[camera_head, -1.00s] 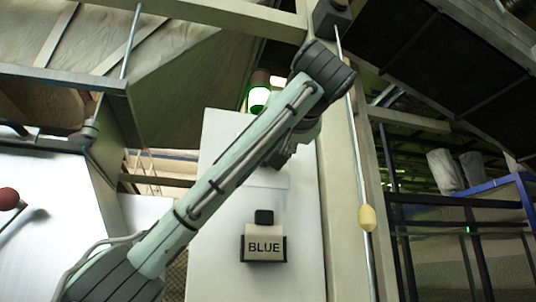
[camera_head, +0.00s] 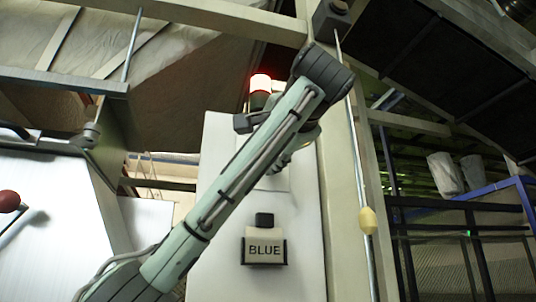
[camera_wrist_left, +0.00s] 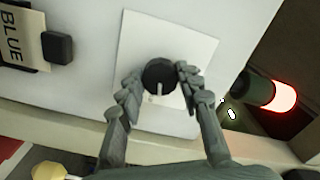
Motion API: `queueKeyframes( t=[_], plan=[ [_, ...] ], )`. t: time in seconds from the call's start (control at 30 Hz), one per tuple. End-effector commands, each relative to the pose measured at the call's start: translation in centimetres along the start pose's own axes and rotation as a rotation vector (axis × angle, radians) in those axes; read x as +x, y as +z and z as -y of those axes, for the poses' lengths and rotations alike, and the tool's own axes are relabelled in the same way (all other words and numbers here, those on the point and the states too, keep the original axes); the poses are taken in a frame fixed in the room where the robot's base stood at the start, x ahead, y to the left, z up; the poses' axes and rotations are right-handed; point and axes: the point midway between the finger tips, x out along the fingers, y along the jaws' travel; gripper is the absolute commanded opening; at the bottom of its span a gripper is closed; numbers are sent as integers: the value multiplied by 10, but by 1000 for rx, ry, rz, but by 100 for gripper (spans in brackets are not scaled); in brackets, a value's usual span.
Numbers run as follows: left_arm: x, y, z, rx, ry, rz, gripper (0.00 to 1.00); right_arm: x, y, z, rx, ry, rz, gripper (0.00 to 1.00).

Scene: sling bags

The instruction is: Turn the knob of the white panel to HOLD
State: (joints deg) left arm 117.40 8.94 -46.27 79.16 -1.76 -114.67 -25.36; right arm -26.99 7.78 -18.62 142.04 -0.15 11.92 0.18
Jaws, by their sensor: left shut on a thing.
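The white panel (camera_head: 230,240) stands upright in the middle of the head view. In the left wrist view its round black knob (camera_wrist_left: 158,73) sits on a pale square plate (camera_wrist_left: 195,50). A white pointer line on the knob points toward the bottom of that view. No HOLD marking is readable. My left gripper (camera_wrist_left: 159,79) has a finger on each side of the knob and is shut on it. In the head view my left arm hides the knob and most of the gripper. My right gripper is in neither view.
A BLUE card in a holder (camera_head: 264,250) is on the panel below my arm; it also shows in the left wrist view (camera_wrist_left: 20,38). A signal lamp (camera_head: 261,84) glows red by the panel's top. A post (camera_head: 345,200) and a rod with a yellow grip (camera_head: 368,220) stand right.

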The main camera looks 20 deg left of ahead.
Motion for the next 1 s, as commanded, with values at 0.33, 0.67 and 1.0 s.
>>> queueKeyframes(
  t=[0.33,0.67,1.0],
  plan=[
    [0,0,0,198,0,0,6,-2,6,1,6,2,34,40],
    [0,0,0,261,0,-1,6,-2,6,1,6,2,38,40],
    [0,0,0,263,0,-1,6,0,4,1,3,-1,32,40]
  ],
)
